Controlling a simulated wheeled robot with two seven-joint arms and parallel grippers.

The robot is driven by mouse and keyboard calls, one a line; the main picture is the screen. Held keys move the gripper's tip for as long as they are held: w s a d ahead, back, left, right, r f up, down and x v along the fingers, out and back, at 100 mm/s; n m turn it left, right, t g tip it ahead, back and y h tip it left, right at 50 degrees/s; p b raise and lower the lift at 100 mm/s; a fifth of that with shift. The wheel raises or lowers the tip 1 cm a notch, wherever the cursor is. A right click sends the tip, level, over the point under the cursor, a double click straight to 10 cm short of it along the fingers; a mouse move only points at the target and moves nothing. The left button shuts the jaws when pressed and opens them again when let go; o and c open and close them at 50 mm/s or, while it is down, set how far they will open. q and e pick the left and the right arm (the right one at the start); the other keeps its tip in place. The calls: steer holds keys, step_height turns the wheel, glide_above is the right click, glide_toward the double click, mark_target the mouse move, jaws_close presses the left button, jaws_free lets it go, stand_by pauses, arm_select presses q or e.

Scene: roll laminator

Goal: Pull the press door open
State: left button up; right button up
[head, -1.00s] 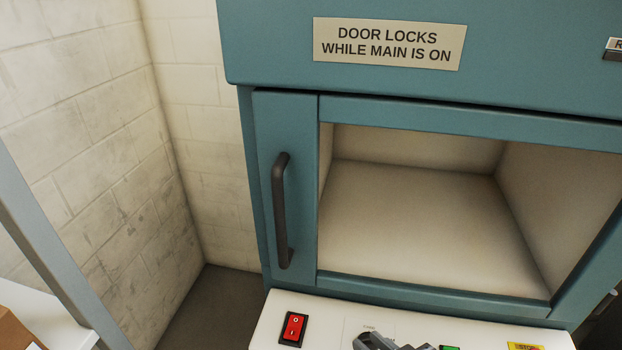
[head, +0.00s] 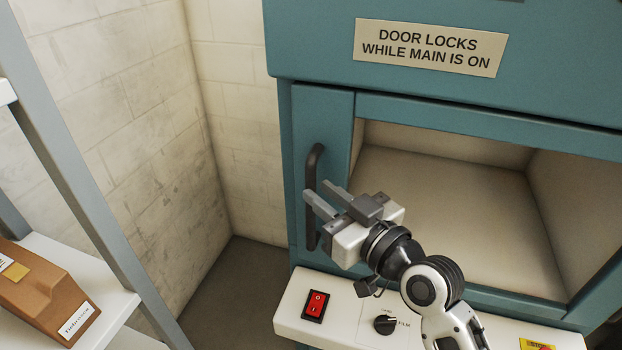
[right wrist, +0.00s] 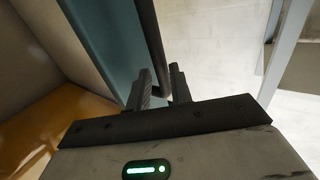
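The press door (head: 332,112) is teal with a large window and looks shut. Its dark vertical bar handle (head: 314,165) is on the door's left side. My right gripper (head: 316,191) is at the middle of the handle, with its fingers apart. In the right wrist view the handle (right wrist: 151,40) runs down into the gap between the two fingertips (right wrist: 161,80), with some space visible beside it. I cannot tell whether either finger touches it. One finger hides part of the handle in the head view. My left gripper is not in view.
A red rocker switch (head: 315,305) and a black knob (head: 385,324) sit on the white panel below the door. A sign (head: 431,47) says the door locks while main is on. A grey shelf (head: 75,170) with a brown box (head: 45,292) stands at left.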

mark_target(314, 190)
steer(key=shift+x, duration=1.8)
jaws_close()
